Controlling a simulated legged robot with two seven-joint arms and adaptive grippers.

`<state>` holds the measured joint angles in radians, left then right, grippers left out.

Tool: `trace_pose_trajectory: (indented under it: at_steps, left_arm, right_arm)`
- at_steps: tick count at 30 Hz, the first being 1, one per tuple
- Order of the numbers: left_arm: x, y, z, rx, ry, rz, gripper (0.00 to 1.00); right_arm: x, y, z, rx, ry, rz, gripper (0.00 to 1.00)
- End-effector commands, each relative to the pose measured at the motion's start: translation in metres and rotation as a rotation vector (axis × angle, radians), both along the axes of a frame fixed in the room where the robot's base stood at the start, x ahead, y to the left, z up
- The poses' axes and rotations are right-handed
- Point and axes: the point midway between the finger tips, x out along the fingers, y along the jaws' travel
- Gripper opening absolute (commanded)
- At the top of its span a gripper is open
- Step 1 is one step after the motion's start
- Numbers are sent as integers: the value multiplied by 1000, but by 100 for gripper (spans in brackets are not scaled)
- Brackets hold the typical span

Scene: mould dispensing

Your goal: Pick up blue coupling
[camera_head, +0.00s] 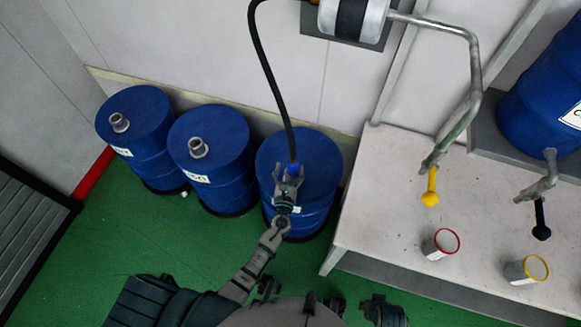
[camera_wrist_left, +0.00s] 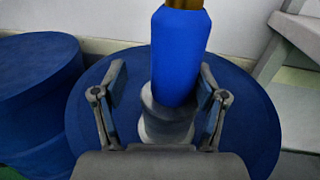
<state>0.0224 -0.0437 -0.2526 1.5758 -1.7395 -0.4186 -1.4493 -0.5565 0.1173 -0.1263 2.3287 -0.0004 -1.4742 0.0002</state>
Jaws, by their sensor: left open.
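The blue coupling (camera_head: 294,168) sits on top of the rightmost of the three floor drums, at the lower end of a black hose. In the left wrist view the blue coupling (camera_wrist_left: 179,58) is upright on a grey metal fitting (camera_wrist_left: 165,122). My left gripper (camera_head: 288,178) is at the coupling. In the left wrist view its two fingers (camera_wrist_left: 162,95) stand apart on either side of the coupling and fitting, with a visible gap on the left side. The left gripper is open. The right gripper's fingers cannot be made out in the head view.
Blue drums (camera_head: 138,110) and (camera_head: 212,140) stand left of the coupling's drum (camera_head: 318,160). A white table (camera_head: 385,225) on the right holds a red-rimmed cup (camera_head: 441,244) and a yellow-rimmed cup (camera_head: 526,269). The black hose (camera_head: 270,75) hangs from above. Green floor is free in front.

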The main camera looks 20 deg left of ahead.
Motion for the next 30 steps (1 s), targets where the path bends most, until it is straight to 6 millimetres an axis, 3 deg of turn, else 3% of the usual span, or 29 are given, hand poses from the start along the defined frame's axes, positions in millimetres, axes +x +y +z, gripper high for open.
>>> trace_pose_trajectory:
  at_steps: [9,15,18,30]
  left_arm:
    - [6,-6,1,6,0,-1,70]
    - [6,-2,0,0,0,-2,20]
    - [6,0,-1,-3,0,-3,0]
    - [6,-3,3,1,3,-1,0]
  right_arm:
    - [2,3,9,9,-13,-4,40]
    - [0,-2,6,-3,-7,1,40]
    - [0,-4,6,-9,-7,6,40]
    - [2,2,6,7,-13,-2,40]
